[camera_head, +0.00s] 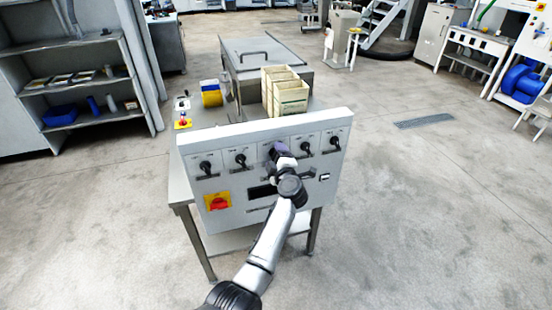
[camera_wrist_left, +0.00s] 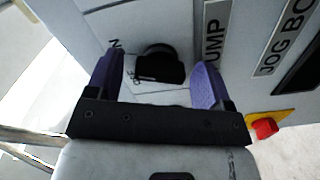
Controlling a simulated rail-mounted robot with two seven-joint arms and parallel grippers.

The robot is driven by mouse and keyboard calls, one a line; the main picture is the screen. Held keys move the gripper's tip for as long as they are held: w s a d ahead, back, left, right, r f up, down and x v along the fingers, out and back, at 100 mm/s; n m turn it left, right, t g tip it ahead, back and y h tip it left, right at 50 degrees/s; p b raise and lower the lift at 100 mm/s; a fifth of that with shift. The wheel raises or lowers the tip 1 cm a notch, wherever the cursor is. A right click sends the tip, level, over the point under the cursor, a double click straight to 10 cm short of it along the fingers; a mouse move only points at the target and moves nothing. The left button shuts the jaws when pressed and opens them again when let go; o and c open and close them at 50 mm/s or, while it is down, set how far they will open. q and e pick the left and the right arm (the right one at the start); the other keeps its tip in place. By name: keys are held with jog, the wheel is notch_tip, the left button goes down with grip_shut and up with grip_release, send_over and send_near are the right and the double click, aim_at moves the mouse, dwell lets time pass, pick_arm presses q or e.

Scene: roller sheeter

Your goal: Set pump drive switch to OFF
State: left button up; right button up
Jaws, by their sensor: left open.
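The grey control panel (camera_head: 225,183) carries several black rotary switches in a row. My left gripper (camera_head: 280,151) is at the middle of this row and hides the switch there. In the left wrist view a black switch knob (camera_wrist_left: 160,66) lies between the two purple fingers of my open left gripper (camera_wrist_left: 155,72). Gaps show on both sides of the knob. A label reading "UMP" (camera_wrist_left: 215,42), partly cut off, is beside it. The small position markings around the knob are partly hidden, so I cannot tell its setting. My right gripper is not in view.
A red knob on a yellow plate (camera_head: 217,202) is at the panel's lower left. Neighbouring switches (camera_head: 240,160) and (camera_head: 305,147) flank my gripper closely. A cream divided bin (camera_head: 288,95) stands behind the panel.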

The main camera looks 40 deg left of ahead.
pick_arm(q)
jog(key=shift+c, duration=0.2)
jog(key=c, duration=0.9)
jog(key=shift+n, duration=0.3)
jog(key=n, duration=0.8)
jog(key=shift+f, duration=0.1)
jog(key=shift+n+b, duration=0.3)
